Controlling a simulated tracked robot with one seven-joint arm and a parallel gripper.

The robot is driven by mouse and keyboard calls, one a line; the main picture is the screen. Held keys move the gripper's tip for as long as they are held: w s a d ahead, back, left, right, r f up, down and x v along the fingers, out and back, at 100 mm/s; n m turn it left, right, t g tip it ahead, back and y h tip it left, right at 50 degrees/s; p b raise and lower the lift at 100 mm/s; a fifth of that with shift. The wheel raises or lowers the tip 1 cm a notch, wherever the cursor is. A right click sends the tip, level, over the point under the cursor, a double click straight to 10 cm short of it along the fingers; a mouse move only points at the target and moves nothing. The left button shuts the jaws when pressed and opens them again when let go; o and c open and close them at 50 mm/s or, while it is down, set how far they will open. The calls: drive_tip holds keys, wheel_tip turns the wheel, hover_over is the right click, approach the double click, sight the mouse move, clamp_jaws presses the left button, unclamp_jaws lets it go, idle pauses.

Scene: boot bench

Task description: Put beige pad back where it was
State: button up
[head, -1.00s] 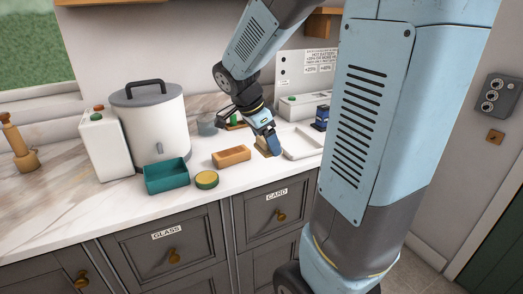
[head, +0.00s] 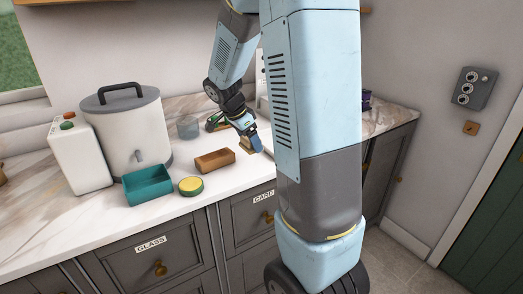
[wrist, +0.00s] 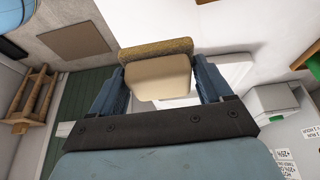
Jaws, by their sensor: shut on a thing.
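My gripper (head: 251,141) is at the end of my lowered arm, over the counter to the right of the brown block. In the wrist view my gripper (wrist: 160,85) is shut on the beige pad (wrist: 158,78), with a finger on each side. The pad has a pale beige face and a darker, rough tan strip along its far edge. In the head view the pad (head: 246,145) shows only as a small tan patch by the fingers. I cannot tell whether it touches the counter. A white tray (wrist: 228,72) shows behind it in the wrist view.
A brown block (head: 214,160), a round yellow-green tin (head: 191,186) and a teal open box (head: 148,185) stand on the counter. My arm hides the counter's right part.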

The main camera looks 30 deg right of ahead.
sight(255, 160)
drive_tip(key=w+f, duration=0.1)
drive_tip(key=d+f, duration=0.1)
drive_tip(key=w+d+f, duration=0.1)
drive_tip(key=shift+w+f, duration=0.35)
drive_tip(key=shift+f, duration=1.65)
drive_tip(key=o, duration=0.9)
drive_tip(key=shift+o, duration=0.2)
